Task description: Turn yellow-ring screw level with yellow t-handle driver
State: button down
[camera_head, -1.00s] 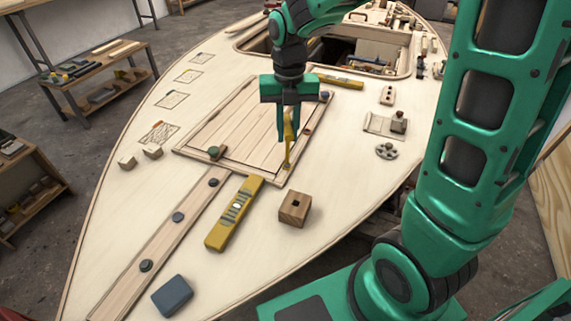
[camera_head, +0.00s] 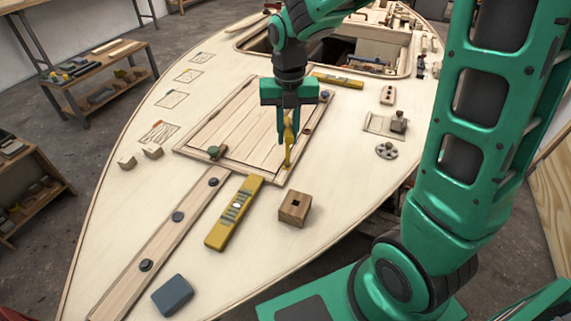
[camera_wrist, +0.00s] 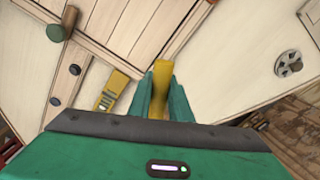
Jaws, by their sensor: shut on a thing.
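My gripper (camera_head: 288,135) is shut on the yellow t-handle driver (camera_head: 288,153). The driver stands about upright, with its lower end at the near right corner of the framed hatch panel. In the wrist view the yellow handle (camera_wrist: 161,80) sits between my two green fingers. The yellow-ring screw cannot be made out; the driver's lower end and the corner hide that spot. Whether the tip is seated in a screw cannot be told.
A yellow level (camera_head: 233,214) and a wooden block with a hole (camera_head: 295,208) lie nearby. A green-ended peg (camera_head: 216,152) and a dark-ended one (camera_head: 325,97) are on the hatch panel (camera_head: 235,125). A grey disc (camera_head: 386,151) and blue block (camera_head: 172,296) lie on the deck.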

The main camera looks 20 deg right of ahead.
jog(key=m, duration=0.4)
jog(key=shift+s+m, duration=0.1)
jog(key=shift+m, duration=0.4)
jog(key=shift+d+m, duration=0.1)
jog(key=shift+m, duration=2.4)
